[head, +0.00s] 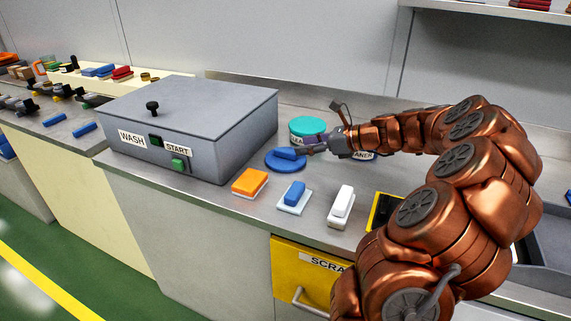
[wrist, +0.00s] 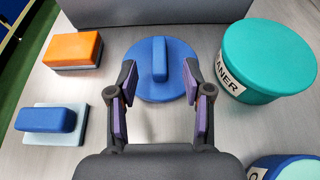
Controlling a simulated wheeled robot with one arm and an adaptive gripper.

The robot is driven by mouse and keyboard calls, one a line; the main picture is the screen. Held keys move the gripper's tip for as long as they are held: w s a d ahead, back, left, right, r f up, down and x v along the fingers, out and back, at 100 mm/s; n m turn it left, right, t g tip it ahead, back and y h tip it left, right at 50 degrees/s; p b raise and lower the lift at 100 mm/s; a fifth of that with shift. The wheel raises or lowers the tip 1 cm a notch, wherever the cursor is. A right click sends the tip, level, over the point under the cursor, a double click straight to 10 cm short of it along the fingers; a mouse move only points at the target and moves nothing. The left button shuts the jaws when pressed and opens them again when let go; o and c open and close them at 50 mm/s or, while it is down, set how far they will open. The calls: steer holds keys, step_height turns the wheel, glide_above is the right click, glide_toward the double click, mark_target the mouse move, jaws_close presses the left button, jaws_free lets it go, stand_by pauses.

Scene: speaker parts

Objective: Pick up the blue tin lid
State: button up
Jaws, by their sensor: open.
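The blue tin lid (wrist: 148,50), a flat disc with a raised bar handle across its middle, lies on the counter right of the grey wash box. In the head view the lid (head: 274,160) is partly hidden by my gripper (head: 311,149). In the wrist view my open gripper (wrist: 161,84) has its fingertips over the lid's near part, one on each side of the handle's line. Nothing is between the fingers. I cannot tell how high they are above the lid.
A teal-lidded cleaner tin (wrist: 268,58) stands close right of the lid. A blue-rimmed tin (wrist: 285,168) is at the lower right. Orange (wrist: 73,48) and blue (wrist: 50,119) blocks lie left. The grey wash box (head: 190,120) borders the lid's far side.

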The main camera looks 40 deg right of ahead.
mark_target(283, 150)
steer(key=shift+b+x, duration=0.45)
steer(key=shift+x, duration=3.4)
steer(key=shift+f, duration=0.1)
jaws_close()
